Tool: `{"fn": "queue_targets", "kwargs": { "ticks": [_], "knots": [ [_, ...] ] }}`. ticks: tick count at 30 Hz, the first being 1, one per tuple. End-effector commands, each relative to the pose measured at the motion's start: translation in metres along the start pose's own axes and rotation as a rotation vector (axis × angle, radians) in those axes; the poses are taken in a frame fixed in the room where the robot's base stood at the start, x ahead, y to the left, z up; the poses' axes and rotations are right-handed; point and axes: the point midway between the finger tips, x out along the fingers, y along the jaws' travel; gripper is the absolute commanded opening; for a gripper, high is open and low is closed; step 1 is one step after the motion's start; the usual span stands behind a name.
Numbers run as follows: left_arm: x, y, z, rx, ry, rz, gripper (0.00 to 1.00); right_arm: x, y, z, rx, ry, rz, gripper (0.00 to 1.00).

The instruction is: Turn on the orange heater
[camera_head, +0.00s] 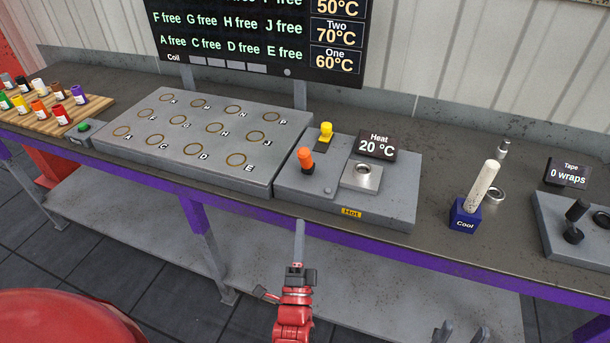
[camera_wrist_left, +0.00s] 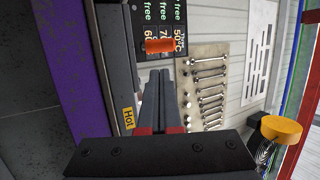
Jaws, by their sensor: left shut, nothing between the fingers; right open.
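The heater is a grey box (camera_head: 382,212) with a "Hot" label on its front face. An orange-topped switch (camera_head: 306,157) stands on its left part, leaning slightly; it also shows in the left wrist view (camera_wrist_left: 159,46). The display (camera_head: 378,145) reads "Heat 20 °C". My left gripper (camera_head: 299,226) is shut and empty, in front of the box's front edge, below and apart from the orange switch in the picture. Its fingers show in the left wrist view (camera_wrist_left: 160,76), pointing toward the orange switch. My right gripper (camera_head: 461,333) is open at the bottom edge, mostly cut off.
A yellow-topped switch (camera_head: 326,131) stands behind the orange one. A metal socket block (camera_head: 361,177) is to its right. A lettered grey rack (camera_head: 190,162) is on the left. A blue "Cool" holder (camera_head: 465,216) with a pale rod and a "Tape" display (camera_head: 567,174) are on the right.

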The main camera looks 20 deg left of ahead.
Motion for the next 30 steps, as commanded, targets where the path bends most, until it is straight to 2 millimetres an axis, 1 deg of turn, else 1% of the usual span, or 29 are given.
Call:
{"fn": "queue_targets", "kwargs": {
  "ticks": [9, 13, 17, 24, 30],
  "knots": [
    [0.001, -0.001, 0.0, 0.002, 0.0, -0.001, 0.0, 0.001, 0.0, 0.0, 0.0, 0.0, 0.0, 0.5],
    [0.011, -0.002, 0.0, 0.002, 0.0, -0.003, 0.0, 0.004, 0.0, -0.001, 0.0, 0.0, 0.0, 0.5],
    [0.032, -0.005, 0.0, 0.001, -0.001, -0.007, 0.0, 0.009, 0.001, -0.002, 0.0, 0.0, 0.0, 0.5],
    [0.085, -0.006, 0.0, 0.001, 0.0, -0.007, 0.0, 0.024, 0.001, -0.004, 0.0, 0.0, 0.0, 0.5],
    [0.121, -0.005, 0.0, 0.001, 0.0, -0.005, 0.0, 0.035, 0.002, -0.006, 0.0, 0.0, 0.0, 0.5]
  ]
}}
